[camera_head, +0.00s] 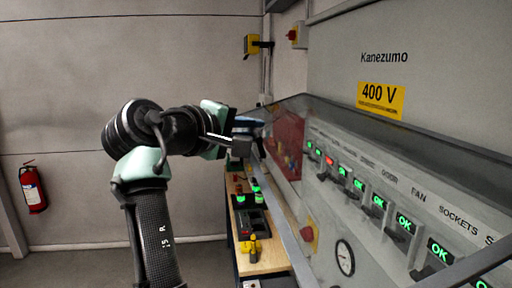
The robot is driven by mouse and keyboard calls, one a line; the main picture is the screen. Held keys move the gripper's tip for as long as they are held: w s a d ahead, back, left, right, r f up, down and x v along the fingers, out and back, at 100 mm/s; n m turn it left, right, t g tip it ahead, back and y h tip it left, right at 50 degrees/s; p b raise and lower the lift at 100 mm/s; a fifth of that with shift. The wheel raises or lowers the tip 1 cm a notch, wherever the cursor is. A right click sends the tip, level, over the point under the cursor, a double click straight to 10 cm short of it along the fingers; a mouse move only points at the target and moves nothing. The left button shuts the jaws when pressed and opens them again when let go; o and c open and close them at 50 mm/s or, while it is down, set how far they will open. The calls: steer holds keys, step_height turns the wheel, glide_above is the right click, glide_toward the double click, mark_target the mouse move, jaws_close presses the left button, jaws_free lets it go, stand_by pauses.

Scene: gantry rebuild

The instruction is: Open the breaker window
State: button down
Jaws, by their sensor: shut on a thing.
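The breaker window (420,143) is a clear, grey-tinted panel on the cabinet at the right. It stands out from the breaker row, tilted, and I see the breakers beneath it. Its long edge rail (292,238) runs from near my gripper toward the bottom of the picture. My gripper (243,140) is shut at the far end of this rail, holding the window's edge. The exact contact is small and partly hidden by the gripper itself.
A row of breakers with green OK labels (405,222) lies behind the window. A wooden bench (268,258) with several devices stands below the gripper. A fire extinguisher (33,188) hangs at the left wall. The floor at the left is clear.

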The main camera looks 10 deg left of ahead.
steer(key=shift+m+g+y, duration=0.5)
steer(key=shift+m+g, duration=0.1)
steer(key=shift+w+d+r, duration=0.1)
steer(key=shift+d+r, duration=0.05)
steer(key=shift+r, duration=0.6)
steer(key=shift+w+d+r, duration=0.1)
steer(key=shift+d+r, duration=0.1)
steer(key=shift+r, duration=0.6)
steer(key=shift+d+r, duration=0.15)
steer(key=shift+r, duration=0.6)
steer(key=c, duration=0.9)
jaws_free()
steer(key=shift+s+a+b, duration=0.2)
steer(key=shift+s+b, duration=0.1)
steer(key=shift+s, duration=0.1)
steer(key=b+v, duration=0.6)
steer(key=v, duration=0.6)
steer(key=shift+d+r, duration=0.1)
